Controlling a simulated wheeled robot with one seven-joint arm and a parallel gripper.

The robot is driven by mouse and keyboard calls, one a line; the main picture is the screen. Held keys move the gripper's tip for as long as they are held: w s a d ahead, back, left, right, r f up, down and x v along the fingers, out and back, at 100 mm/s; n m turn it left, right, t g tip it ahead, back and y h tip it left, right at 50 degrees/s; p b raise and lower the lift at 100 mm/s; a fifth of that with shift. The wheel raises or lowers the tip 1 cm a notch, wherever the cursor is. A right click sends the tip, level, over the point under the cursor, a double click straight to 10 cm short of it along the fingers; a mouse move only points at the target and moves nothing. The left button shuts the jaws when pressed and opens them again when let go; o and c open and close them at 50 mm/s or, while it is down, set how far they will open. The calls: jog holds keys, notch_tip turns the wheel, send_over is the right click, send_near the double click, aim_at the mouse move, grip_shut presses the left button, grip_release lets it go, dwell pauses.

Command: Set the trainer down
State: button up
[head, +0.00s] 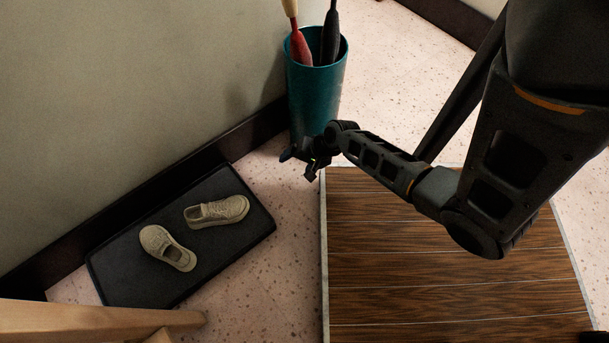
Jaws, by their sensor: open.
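Two beige trainers lie on a dark mat (128,287) on the floor against the wall. One trainer (217,211) is at the mat's upper right, lying roughly left to right. The other trainer (167,248) is to its lower left, turned at an angle to it. They are close together but apart. My gripper (299,165) is open and empty, to the upper right of the mat and in front of the teal bin in the picture. It is apart from both trainers. Its fingers are small and dark here.
A teal bin (315,97) holding umbrella-like items, one red (300,47) and one black (330,38), stands by the wall behind my gripper. A brown slatted wooden surface (430,290) fills the lower right. A pale wooden piece (90,322) is at lower left. Speckled floor (262,270) between is clear.

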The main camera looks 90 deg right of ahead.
jog(key=a+r+n+t, duration=0.3)
jog(key=a+r+n, duration=0.3)
jog(key=r, duration=0.7)
jog(key=s+a+r+n+t+y, duration=0.1)
jog(key=a+r+n+t, duration=0.2)
jog(key=a+r+n, duration=0.4)
jog(key=s+a+r+n+t, duration=0.1)
jog(key=a+r+n, duration=0.5)
jog(key=a+r, duration=0.6)
notch_tip(320, 180, up, 7)
jog(key=shift+a+r+n+t+y, duration=0.15)
jog(key=shift+a+n+t+y, duration=0.2)
jog(key=shift+t, duration=0.55)
